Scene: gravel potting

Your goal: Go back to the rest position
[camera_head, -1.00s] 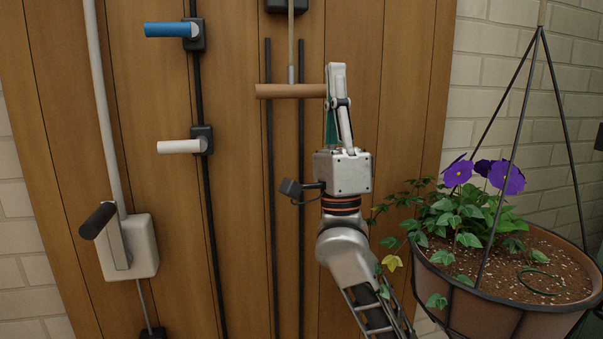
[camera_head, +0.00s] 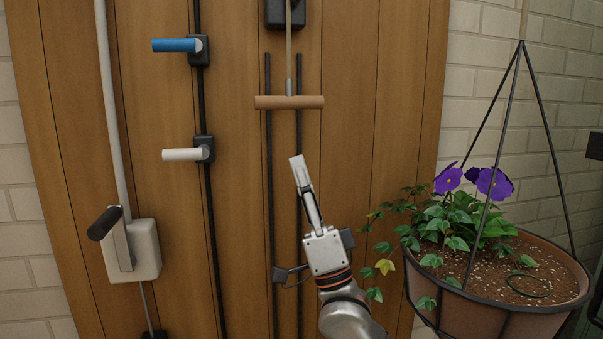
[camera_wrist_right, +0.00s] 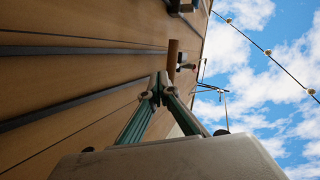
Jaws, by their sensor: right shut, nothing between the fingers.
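My right gripper (camera_head: 298,172) is shut and empty in front of the wooden panel in the head view. It points up, tilted a little left, and is below and apart from the brown wooden bar handle (camera_head: 290,102). In the right wrist view my right gripper's fingers (camera_wrist_right: 160,82) meet at the tips with nothing between them. The brown bar also shows beyond the fingertips in the wrist view (camera_wrist_right: 172,60). My left gripper is not in view.
The wooden panel (camera_head: 345,130) carries a blue handle (camera_head: 175,45), a white handle (camera_head: 182,154) and a white box with a dark-gripped lever (camera_head: 145,249). A hanging pot (camera_head: 480,310) with purple flowers (camera_head: 492,182) is close to the right of my arm.

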